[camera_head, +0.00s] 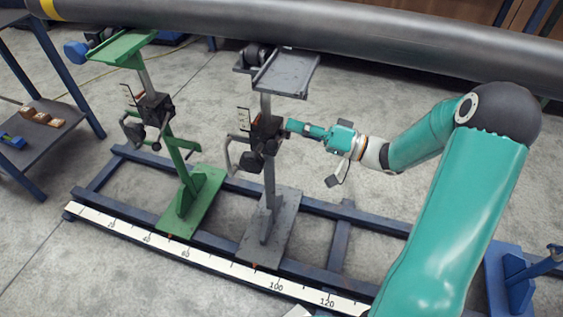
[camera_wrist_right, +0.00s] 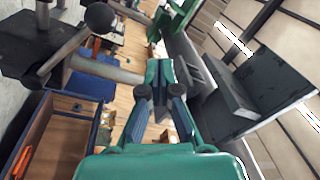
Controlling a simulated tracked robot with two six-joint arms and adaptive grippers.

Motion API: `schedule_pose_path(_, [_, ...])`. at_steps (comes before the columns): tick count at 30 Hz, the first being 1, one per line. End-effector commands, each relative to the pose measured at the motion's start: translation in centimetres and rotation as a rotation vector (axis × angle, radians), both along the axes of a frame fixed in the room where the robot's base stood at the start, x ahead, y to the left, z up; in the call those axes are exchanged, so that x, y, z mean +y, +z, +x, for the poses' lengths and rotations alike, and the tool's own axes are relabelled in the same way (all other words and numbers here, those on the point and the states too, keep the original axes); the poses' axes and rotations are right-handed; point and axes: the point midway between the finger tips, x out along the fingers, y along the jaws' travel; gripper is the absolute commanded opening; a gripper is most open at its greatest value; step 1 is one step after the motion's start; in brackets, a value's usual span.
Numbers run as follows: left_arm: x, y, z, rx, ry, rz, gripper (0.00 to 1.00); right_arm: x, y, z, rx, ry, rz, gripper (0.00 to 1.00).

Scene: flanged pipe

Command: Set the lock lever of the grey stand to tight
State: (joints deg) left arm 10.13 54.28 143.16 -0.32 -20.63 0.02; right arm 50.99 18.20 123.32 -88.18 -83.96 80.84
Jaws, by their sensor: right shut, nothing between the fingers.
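The grey stand (camera_head: 270,200) stands upright in the middle of the head view on a grey foot plate, with a flat top plate (camera_head: 285,72) below the pipe. A dark clamp block (camera_head: 266,130) sits halfway up its post, with a bent grey crank handle on its left. In the right wrist view a rod with a black ball knob (camera_wrist_right: 98,17) shows at upper left; I cannot tell whether it is the lock lever, nor the lever's setting. My right gripper (camera_head: 292,125) is shut and empty, its tips close to the block's right side. It also shows in the wrist view (camera_wrist_right: 160,68). My left gripper is out of view.
The long dark pipe (camera_head: 380,38) runs across the top. A green stand (camera_head: 186,180) is at the left on the same blue rail frame (camera_head: 340,240). A white scale strip (camera_head: 220,262) runs along the front. A side table (camera_head: 45,140) is far left.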

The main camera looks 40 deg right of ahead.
Motion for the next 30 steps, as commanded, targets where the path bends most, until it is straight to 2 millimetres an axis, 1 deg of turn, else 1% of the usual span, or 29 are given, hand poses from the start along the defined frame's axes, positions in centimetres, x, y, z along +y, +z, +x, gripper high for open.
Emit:
schedule_pose_path(1, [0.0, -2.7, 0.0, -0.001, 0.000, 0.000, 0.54, -1.8, -2.2, -0.7, -0.003, -0.048, -0.024, 0.00])
schedule_pose_path(3, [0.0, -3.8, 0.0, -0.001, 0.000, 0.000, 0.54, -3.4, -3.0, -1.5, -0.001, -0.091, -0.043, 0.00])
schedule_pose_path(6, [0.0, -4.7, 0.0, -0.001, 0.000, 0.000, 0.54, -4.8, -3.9, -2.3, 0.003, -0.131, -0.055, 0.00])
schedule_pose_path(9, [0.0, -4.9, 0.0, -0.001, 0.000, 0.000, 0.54, -5.3, -4.3, -2.4, 0.009, -0.145, -0.055, 0.00])
schedule_pose_path(13, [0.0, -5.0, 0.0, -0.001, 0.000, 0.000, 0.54, -5.0, -4.1, -1.7, 0.010, -0.146, -0.056, 0.00])
schedule_pose_path(17, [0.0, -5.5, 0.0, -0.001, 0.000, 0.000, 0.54, -4.1, -4.0, -0.1, 0.008, -0.143, -0.055, 0.00])
schedule_pose_path(28, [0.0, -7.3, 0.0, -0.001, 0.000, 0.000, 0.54, -1.0, -3.3, 6.6, 0.008, -0.144, -0.054, 0.00])
schedule_pose_path(30, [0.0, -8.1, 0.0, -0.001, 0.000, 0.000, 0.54, -0.4, -4.4, 5.7, 0.014, -0.148, -0.053, 0.00])
